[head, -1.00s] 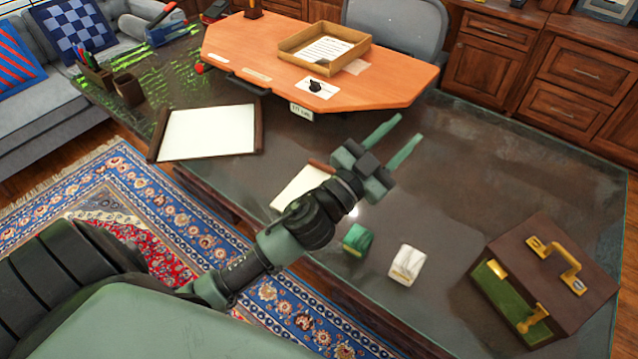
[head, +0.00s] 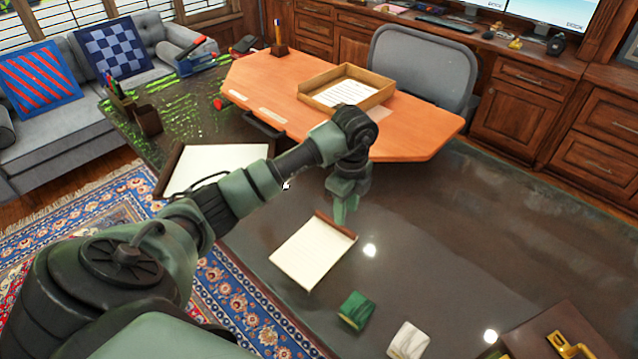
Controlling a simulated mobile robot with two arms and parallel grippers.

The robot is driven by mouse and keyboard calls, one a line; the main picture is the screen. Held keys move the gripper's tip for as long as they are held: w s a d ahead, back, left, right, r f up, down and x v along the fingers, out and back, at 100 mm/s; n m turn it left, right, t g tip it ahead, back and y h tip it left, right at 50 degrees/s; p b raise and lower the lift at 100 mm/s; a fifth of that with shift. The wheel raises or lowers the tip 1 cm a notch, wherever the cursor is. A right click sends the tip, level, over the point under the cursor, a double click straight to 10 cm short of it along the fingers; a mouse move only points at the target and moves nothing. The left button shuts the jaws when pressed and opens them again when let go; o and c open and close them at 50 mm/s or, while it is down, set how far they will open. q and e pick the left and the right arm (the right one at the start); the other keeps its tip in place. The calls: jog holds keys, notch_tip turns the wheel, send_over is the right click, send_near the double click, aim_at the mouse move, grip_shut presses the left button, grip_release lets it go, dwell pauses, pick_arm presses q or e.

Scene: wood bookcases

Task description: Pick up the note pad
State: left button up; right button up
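The note pad (head: 310,255) is a cream sheet pad with a brown strip along its far edge, lying flat on the dark desk (head: 440,240). My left gripper (head: 346,213) points down just beyond the pad's brown edge. Its two fingers appear one behind the other, slightly apart, with nothing seen between them. The fingertips look close to the pad's far edge, but I cannot tell their exact height above the desk. My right gripper is not in view.
A green block (head: 356,311) and a white block (head: 408,341) lie near the pad. A brown case (head: 545,335) stands at lower right. A larger framed white pad (head: 215,165) lies left, partly behind my arm. An orange desktop (head: 420,130) with a wooden tray (head: 372,98) is behind.

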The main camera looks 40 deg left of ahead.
aim_at(346, 229)
pick_arm(q)
jog(key=f, duration=0.2)
jog(key=f+p, duration=0.1)
jog(key=f, duration=0.3)
jog(key=shift+d+f, duration=0.15)
jog(key=shift+d, duration=0.1)
grip_shut()
dwell(1.1)
